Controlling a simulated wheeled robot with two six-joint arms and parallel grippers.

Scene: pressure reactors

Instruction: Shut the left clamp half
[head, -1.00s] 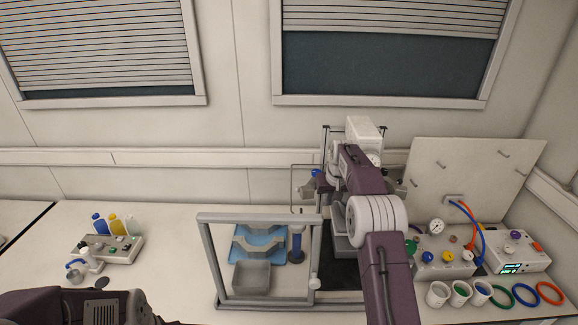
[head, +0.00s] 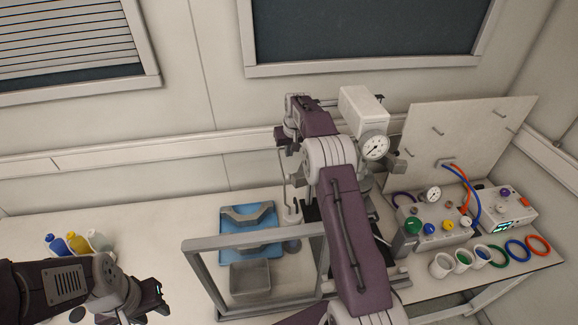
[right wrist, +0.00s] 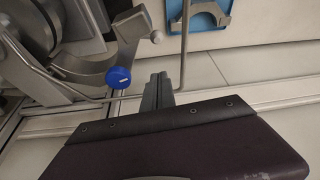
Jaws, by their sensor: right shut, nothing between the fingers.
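In the right wrist view, a curved grey clamp half (right wrist: 82,72) with a blue knob (right wrist: 118,77) stands swung out beside the grey metal reactor body (right wrist: 28,28). My right gripper (right wrist: 158,90) is shut and empty, just right of the blue knob and apart from it. In the head view my right arm covers most of the reactor, so the clamp and the right fingertips are hidden there. The reactor's white head box (head: 363,108) and gauge (head: 374,147) show behind my arm. My left gripper (head: 157,298) hangs low at the left, away from the reactor; its jaw gap is unclear.
A framed shield (head: 205,280) stands in front of a blue mat (head: 270,246) with a grey part and a square grey bin (head: 250,277). A thin bent rod (right wrist: 183,50) stands near my right fingers. Bottles (head: 78,243) are at left, control boxes (head: 437,226) at right.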

